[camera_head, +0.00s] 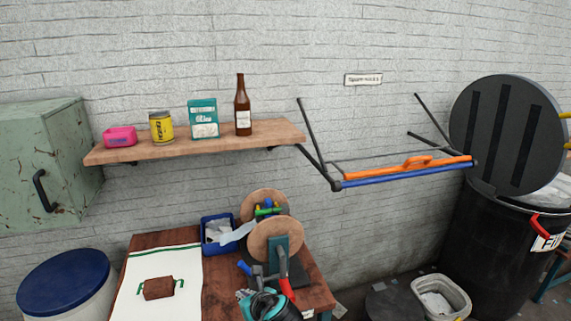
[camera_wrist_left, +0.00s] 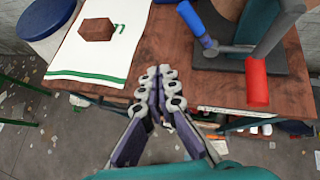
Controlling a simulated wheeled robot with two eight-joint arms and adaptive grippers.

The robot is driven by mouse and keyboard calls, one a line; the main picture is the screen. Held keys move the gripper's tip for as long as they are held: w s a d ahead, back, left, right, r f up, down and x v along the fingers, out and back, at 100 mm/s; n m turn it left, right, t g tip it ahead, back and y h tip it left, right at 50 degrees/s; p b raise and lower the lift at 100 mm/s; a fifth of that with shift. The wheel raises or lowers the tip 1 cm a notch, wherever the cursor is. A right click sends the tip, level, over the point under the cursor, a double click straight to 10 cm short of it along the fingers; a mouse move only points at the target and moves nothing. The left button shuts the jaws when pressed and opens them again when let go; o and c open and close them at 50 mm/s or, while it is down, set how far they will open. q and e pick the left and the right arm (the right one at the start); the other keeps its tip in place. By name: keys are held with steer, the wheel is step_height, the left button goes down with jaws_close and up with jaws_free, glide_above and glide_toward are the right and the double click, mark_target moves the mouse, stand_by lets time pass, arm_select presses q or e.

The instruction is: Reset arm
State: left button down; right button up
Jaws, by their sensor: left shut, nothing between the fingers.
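My left gripper (camera_head: 243,295) is low in the middle of the head view, at the front of the wooden workbench (camera_head: 219,272). In the left wrist view its two grey jointed fingers (camera_wrist_left: 159,72) are closed against each other, with nothing between them. It sits between the white cloth (camera_wrist_left: 62,62) and a bench tool with a red handle (camera_wrist_left: 257,82) and a blue handle (camera_wrist_left: 190,17). It appears apart from both. My right gripper is in neither view.
A brown block (camera_head: 158,288) lies on the cloth. A blue bin (camera_head: 206,239) and round wooden discs (camera_head: 272,241) stand at the bench's back. A shelf (camera_head: 200,143) holds several goods. A blue-lidded drum (camera_head: 62,281) stands left, a black bin (camera_head: 491,241) right.

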arm_select(q)
steer(key=s+a+n+g+h, duration=0.1)
steer(key=s+a+n+h, duration=0.2)
steer(key=s+n, duration=0.7)
steer(key=s+a+r+n+h, duration=0.1)
steer(key=s+a+n+h, duration=0.2)
steer(key=s+n, duration=0.8)
steer(key=n, duration=0.8)
steer(key=shift+g, duration=0.4)
